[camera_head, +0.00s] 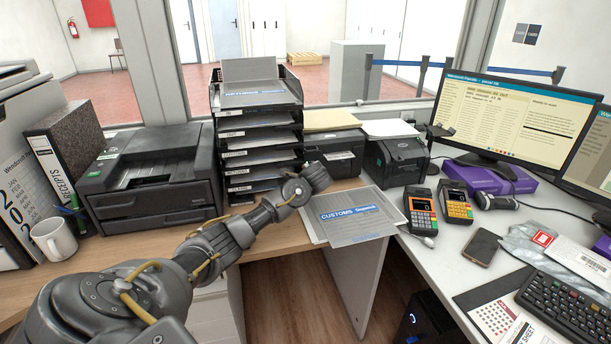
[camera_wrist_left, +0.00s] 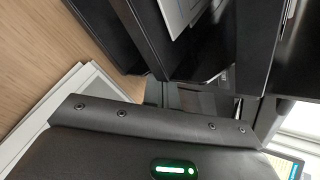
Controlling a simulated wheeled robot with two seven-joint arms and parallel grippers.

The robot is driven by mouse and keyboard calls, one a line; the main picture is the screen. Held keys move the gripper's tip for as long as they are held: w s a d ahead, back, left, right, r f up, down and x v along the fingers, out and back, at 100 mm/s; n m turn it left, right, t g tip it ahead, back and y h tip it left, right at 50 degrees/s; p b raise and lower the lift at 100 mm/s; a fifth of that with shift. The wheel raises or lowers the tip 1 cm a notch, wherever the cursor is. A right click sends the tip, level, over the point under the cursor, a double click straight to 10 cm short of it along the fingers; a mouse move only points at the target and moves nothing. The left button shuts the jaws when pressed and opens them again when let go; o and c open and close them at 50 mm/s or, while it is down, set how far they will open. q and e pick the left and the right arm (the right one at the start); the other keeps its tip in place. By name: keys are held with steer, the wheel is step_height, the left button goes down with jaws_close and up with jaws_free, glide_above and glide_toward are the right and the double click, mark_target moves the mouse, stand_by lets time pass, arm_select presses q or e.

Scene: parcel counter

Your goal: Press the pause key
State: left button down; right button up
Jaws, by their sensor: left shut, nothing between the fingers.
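I cannot make out a pause key in either view. Two dark label printers stand behind the arm's end: one (camera_head: 335,157) next to the letter trays, the other (camera_head: 396,160) to its right; key markings are too small to read. A black keyboard (camera_head: 565,312) lies at the lower right, its keys too small to tell apart. My left gripper (camera_head: 316,176) is shut and empty, above the wood desk in front of the first printer; the wrist hides its fingers. The wrist view shows its dark housing (camera_wrist_left: 165,150) with a green light, facing dark equipment.
A black letter tray stack (camera_head: 258,150) and a desktop printer (camera_head: 150,178) stand left of the gripper. Customs papers (camera_head: 355,215) lie below it. Two card terminals (camera_head: 421,212), a phone (camera_head: 481,247) and a monitor (camera_head: 515,115) are to the right.

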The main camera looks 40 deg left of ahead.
arm_select(q)
steer(key=shift+s+d+r+p, duration=0.15)
steer(key=shift+s+d+p, duration=0.05)
steer(key=shift+d+p, duration=0.25)
steer(key=s+d+p, duration=0.2)
steer(key=d+p, duration=0.1)
steer(key=shift+s, duration=0.1)
steer(key=shift+s+d+f+p, duration=0.2)
steer(key=shift+s+d+p, duration=0.1)
steer(key=shift+s+d, duration=0.25)
steer(key=shift+w, duration=0.15)
